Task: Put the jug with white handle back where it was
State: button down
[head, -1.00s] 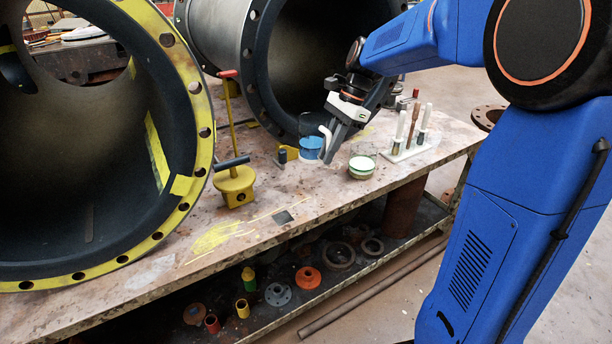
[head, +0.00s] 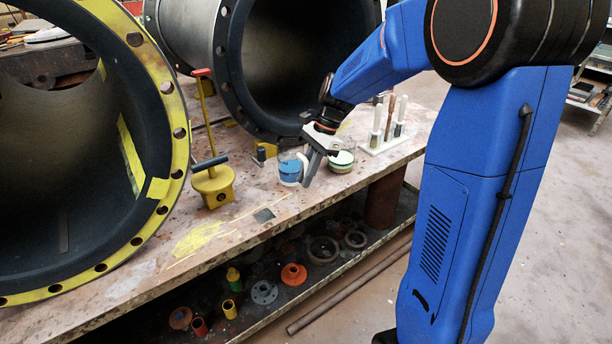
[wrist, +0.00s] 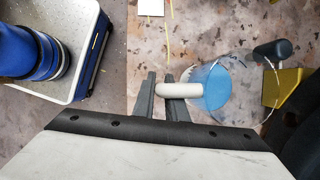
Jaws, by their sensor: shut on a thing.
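The jug with the white handle (head: 290,173) is clear and holds blue liquid. It appears upright over the workbench, near its front half. In the wrist view the jug (wrist: 214,88) is right of the fingers, and its white handle (wrist: 181,90) runs left between them. My gripper (head: 308,174) is shut on this handle; its two dark fingers (wrist: 161,92) also show in the wrist view. I cannot tell whether the jug's base touches the bench.
Close by on the bench are a pale-topped round dish (head: 341,161), a small yellow block (head: 265,151) and a yellow tool stand (head: 213,186). A rack with brushes (head: 382,143) stands right. Large flanged pipes (head: 228,75) fill the back and left. The bench front (head: 262,214) is mostly clear.

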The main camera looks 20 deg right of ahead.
jog(key=c, duration=1.8)
grip_release()
jog(key=shift+f, duration=0.1)
jog(key=shift+o, duration=0.2)
jog(key=s+v, duration=0.1)
jog(key=v, duration=1.1)
jog(key=s+f+n+t+h, duration=0.2)
jog(key=s+n, duration=0.6)
jog(key=s, duration=0.6)
jog(key=s+f+n+t+h, duration=0.2)
jog(key=s+n, duration=0.5)
jog(key=s, duration=0.7)
jog(key=shift+s+d+f+n+t+h, duration=0.3)
jog(key=shift+d+n+t, duration=0.15)
jog(key=shift+t, duration=0.35)
